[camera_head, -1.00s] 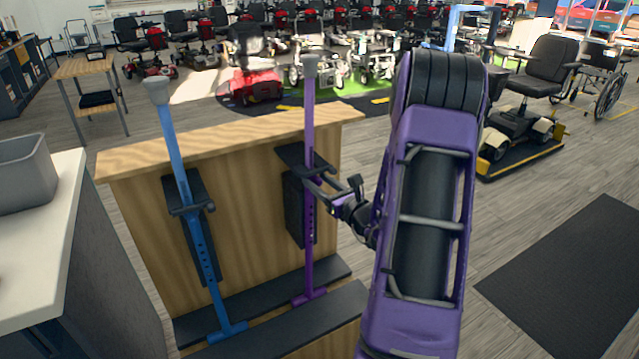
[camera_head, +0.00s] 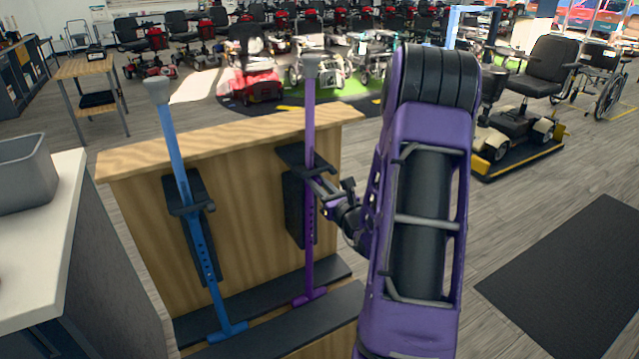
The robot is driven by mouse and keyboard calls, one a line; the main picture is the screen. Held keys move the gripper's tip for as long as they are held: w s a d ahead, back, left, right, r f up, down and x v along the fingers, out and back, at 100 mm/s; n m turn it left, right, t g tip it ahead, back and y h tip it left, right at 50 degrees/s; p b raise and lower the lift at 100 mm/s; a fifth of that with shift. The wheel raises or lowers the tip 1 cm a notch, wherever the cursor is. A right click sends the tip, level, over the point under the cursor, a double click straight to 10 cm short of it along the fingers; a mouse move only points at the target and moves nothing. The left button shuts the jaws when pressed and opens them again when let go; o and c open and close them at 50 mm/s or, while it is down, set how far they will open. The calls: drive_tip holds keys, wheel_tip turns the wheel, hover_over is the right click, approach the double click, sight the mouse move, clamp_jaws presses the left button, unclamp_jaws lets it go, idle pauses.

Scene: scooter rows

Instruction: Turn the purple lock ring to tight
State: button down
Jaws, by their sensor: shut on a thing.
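A purple post (camera_head: 309,125) with a grey top stands upright against a wooden panel, held by a black bracket (camera_head: 297,160). Its lock ring is around the post just below the bracket, small and largely hidden by my gripper. My gripper (camera_head: 318,188) reaches in from the right at the end of my purple arm and is shut on the ring at the post. The ring's turn position cannot be read at this size.
A blue post (camera_head: 182,170) with its own black bracket stands to the left on the same wooden panel (camera_head: 245,190). A white counter (camera_head: 50,245) with a grey bin (camera_head: 25,172) is at the far left.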

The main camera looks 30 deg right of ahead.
drive_tip(key=shift+a+h, duration=0.1)
drive_tip(key=shift+h, duration=0.2)
drive_tip(key=c, duration=0.8)
unclamp_jaws()
drive_tip(key=s+a+p, duration=0.1)
drive_tip(key=s+p, duration=0.5)
drive_tip(key=s, duration=1.1)
drive_tip(key=shift+s+a, duration=0.15)
drive_tip(key=shift+a, duration=0.05)
